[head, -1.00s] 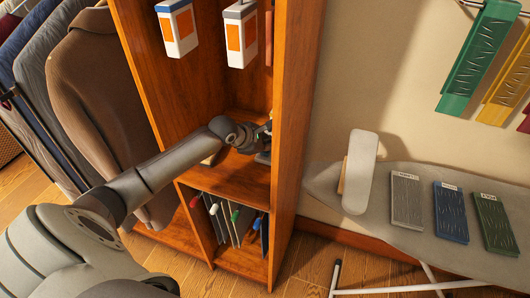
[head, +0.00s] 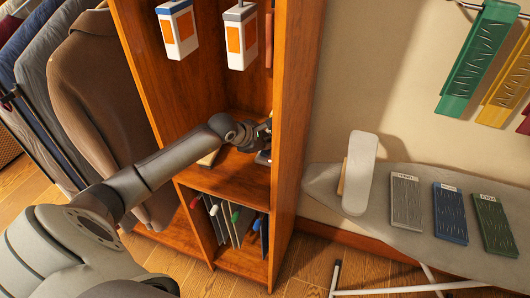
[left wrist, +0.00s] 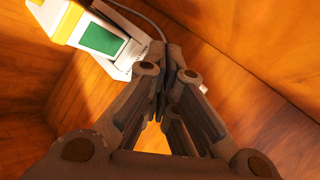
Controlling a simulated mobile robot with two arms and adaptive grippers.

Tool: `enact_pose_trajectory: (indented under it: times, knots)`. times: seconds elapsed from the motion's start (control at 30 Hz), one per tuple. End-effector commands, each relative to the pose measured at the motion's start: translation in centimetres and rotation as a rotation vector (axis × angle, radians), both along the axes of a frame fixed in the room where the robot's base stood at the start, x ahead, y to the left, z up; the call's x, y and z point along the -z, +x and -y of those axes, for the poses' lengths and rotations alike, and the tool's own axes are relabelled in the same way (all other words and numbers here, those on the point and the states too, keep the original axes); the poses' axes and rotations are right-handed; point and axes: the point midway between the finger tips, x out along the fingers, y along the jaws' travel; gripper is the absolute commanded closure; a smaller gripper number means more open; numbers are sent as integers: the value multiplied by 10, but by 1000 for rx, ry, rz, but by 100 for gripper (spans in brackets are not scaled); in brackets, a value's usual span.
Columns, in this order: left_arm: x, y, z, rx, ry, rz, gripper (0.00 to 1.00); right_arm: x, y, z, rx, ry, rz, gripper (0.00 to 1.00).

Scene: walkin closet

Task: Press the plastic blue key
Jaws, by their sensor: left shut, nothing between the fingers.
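I cannot make out a blue key in either view. My left gripper (head: 262,134) reaches into the wooden cabinet's middle compartment, by its right side wall. In the left wrist view the fingers (left wrist: 170,78) are closed together with nothing visible between them. A white and yellow device (left wrist: 98,38) with a green screen and a grey cable stands just beyond the fingers, at upper left. The fingers hide part of what lies behind them. A small pale object (head: 208,158) lies on the shelf below my left wrist. My right gripper is not in view.
The cabinet's right side panel (head: 291,150) stands close beside the gripper. Two white and orange boxes (head: 180,32) (head: 240,38) are above. An ironing board (head: 325,178) with an iron-like white object (head: 359,172) and several labelled slabs is to the right. Coats hang at left.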

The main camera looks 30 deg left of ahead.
Motion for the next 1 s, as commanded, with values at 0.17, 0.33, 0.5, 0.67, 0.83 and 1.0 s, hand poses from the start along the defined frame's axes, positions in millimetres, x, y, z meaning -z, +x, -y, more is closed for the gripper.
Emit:
enact_pose_trajectory:
  times: [0.17,0.33,0.5,0.67,0.83,1.0]
  knots:
    - [-2,0,0,-1,0,1,100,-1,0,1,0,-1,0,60]
    - [-16,0,-1,0,1,2,100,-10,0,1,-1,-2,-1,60]
    - [-34,0,0,0,1,2,100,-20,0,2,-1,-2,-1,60]
    - [-50,0,0,0,1,2,100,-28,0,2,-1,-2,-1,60]
    - [-61,0,-1,0,1,1,100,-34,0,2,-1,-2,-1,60]
    - [-60,0,0,0,1,1,100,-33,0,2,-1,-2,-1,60]
